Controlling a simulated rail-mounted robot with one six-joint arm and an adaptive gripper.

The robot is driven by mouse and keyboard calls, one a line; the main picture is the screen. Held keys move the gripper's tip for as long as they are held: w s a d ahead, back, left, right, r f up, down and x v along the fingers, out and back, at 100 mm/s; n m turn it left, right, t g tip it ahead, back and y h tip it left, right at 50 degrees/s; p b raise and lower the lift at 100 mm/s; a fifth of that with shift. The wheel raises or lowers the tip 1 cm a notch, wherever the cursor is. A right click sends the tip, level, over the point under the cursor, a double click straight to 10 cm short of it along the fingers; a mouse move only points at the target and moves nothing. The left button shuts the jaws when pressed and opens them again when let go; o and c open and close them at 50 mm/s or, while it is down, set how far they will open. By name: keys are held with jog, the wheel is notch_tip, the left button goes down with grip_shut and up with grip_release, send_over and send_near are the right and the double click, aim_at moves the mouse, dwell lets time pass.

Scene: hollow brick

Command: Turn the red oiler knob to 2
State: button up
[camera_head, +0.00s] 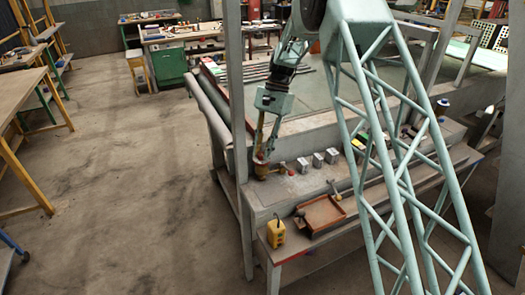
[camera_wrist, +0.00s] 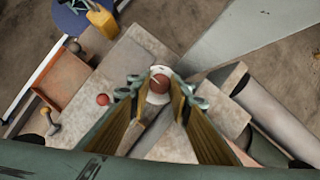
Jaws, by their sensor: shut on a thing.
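The red oiler knob (camera_wrist: 158,83) shows between my fingertips in the wrist view, with a pale ring around it and a light mark on its top. My gripper (camera_wrist: 157,92) points down and is shut on the knob, one finger on each side. In the head view my gripper (camera_head: 262,155) is at the left end of the grey bench, over the oiler (camera_head: 261,168), whose knob is mostly hidden by the fingers. I cannot read any number at the knob.
A small red ball-shaped end (camera_head: 291,172) is just right of the oiler. Several grey metal blocks (camera_head: 318,160) stand further right. A reddish-brown tray (camera_head: 320,214) and a yellow container (camera_head: 275,233) sit on the lower front shelf. Floor to the left is clear.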

jog(key=shift+r+m+p, duration=0.1)
jog(key=shift+m+p, duration=0.2)
jog(key=shift+m, duration=0.4)
jog(key=shift+m+t+y, duration=0.5)
jog(key=shift+m, duration=0.5)
jog(key=o, duration=0.6)
jog(key=shift+d, duration=0.1)
jog(key=v, duration=1.2)
